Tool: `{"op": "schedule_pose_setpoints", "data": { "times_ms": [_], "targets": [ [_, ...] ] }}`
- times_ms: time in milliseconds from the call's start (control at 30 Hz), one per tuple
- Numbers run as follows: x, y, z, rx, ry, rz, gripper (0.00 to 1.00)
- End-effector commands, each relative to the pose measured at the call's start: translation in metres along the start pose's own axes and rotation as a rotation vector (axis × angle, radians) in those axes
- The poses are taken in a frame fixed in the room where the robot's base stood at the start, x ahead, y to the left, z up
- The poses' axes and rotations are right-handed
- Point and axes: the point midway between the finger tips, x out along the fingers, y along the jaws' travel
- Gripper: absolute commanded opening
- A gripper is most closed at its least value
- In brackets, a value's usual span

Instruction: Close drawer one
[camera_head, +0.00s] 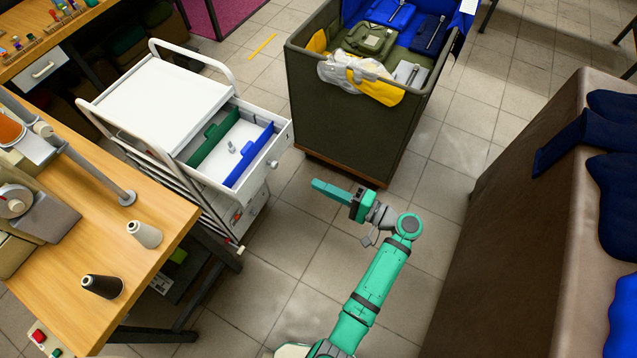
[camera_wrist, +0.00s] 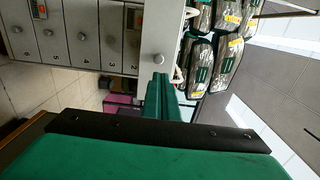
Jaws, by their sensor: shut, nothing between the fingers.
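A white drawer cart (camera_head: 165,90) stands left of centre in the head view. Its top drawer (camera_head: 283,140) is pulled out toward the right, with a round knob (camera_head: 273,165) on its front. A green divider (camera_head: 212,138) and a blue divider (camera_head: 250,155) stand inside it. My teal gripper (camera_head: 318,187) is shut and empty, to the right of the drawer front and apart from it. In the wrist view, my fingertips (camera_wrist: 160,80) point toward the pulled-out drawer front (camera_wrist: 160,20) and its knob (camera_wrist: 158,60). Other drawer fronts (camera_wrist: 80,35) sit at left, flush.
A dark green bin (camera_head: 350,125) holding gloves and folded items stands behind my gripper. A wooden workbench (camera_head: 150,270) with thread cones is at left. A brown-covered table (camera_head: 530,200) with dark blue bundles is at right. Tiled floor (camera_head: 300,260) between them is clear.

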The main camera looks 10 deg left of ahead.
Motion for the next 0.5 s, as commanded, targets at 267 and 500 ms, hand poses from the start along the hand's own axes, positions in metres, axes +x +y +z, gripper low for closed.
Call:
{"op": "schedule_pose_setpoints", "data": {
  "times_ms": [267,500],
  "targets": [
    [0.053,0.001,0.001,0.0,-0.004,0.001,0.0],
    [0.094,0.001,0.001,0.0,-0.003,0.001,0.0]
  ]
}}
